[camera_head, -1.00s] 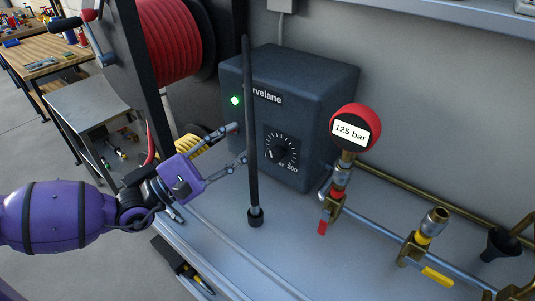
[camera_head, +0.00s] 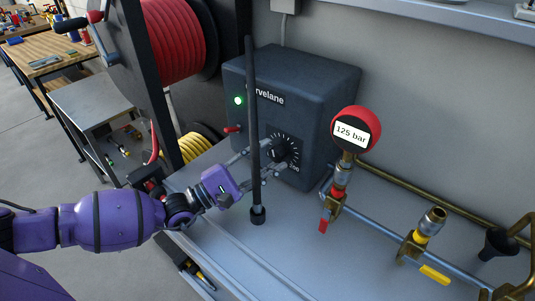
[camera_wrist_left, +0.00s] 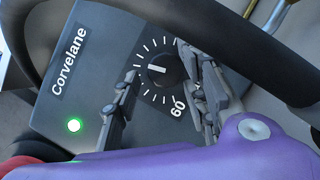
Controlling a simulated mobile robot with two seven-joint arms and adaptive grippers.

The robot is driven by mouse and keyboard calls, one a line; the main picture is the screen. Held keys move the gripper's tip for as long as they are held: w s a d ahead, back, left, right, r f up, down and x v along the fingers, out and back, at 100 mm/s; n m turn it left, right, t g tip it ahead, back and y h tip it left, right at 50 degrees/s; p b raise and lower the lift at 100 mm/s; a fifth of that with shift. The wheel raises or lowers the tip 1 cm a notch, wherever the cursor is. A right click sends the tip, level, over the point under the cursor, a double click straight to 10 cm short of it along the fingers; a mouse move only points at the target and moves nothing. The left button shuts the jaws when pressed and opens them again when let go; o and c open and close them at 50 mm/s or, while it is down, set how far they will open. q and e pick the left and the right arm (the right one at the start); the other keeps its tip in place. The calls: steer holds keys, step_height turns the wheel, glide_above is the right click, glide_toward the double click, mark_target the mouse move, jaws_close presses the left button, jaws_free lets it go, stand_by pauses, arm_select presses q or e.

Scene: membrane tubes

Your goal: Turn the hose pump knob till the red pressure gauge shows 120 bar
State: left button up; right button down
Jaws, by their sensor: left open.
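The dark pump box (camera_head: 318,95) has a green lamp lit and a black knob (camera_head: 277,150) with a white scale on its front. The red pressure gauge (camera_head: 352,128) reads 125 bar. My left gripper (camera_head: 270,158) is at the knob, its fingers reaching past a black upright rod. In the left wrist view the knob (camera_wrist_left: 163,69) lies between the two spread fingertips, with its white pointer line visible. The fingers are open; whether a fingertip touches the knob cannot be told. My right gripper is not in view.
The black upright rod (camera_head: 254,120) stands on the bench close in front of the box, beside my left fingers. A red toggle (camera_head: 232,130) is on the box's left. Pipes with a red-handled valve (camera_head: 324,224) and a yellow-handled valve (camera_head: 434,274) run to the right.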

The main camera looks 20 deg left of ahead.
arm_select(q)
steer(key=shift+w+d, duration=0.15)
steer(key=shift+d, duration=0.05)
steer(key=shift+r, duration=0.1)
steer(key=c, duration=1)
steer(key=shift+f+n+b, duration=0.2)
steer(key=shift+n+b, duration=0.1)
steer(key=shift+b, duration=0.3)
steer(key=shift+r, duration=0.15)
steer(key=shift+w+r, duration=0.1)
steer(key=shift+r, duration=0.15)
steer(key=o, duration=1)
steer(key=shift+a, duration=0.1)
steer(key=shift+f, duration=0.1)
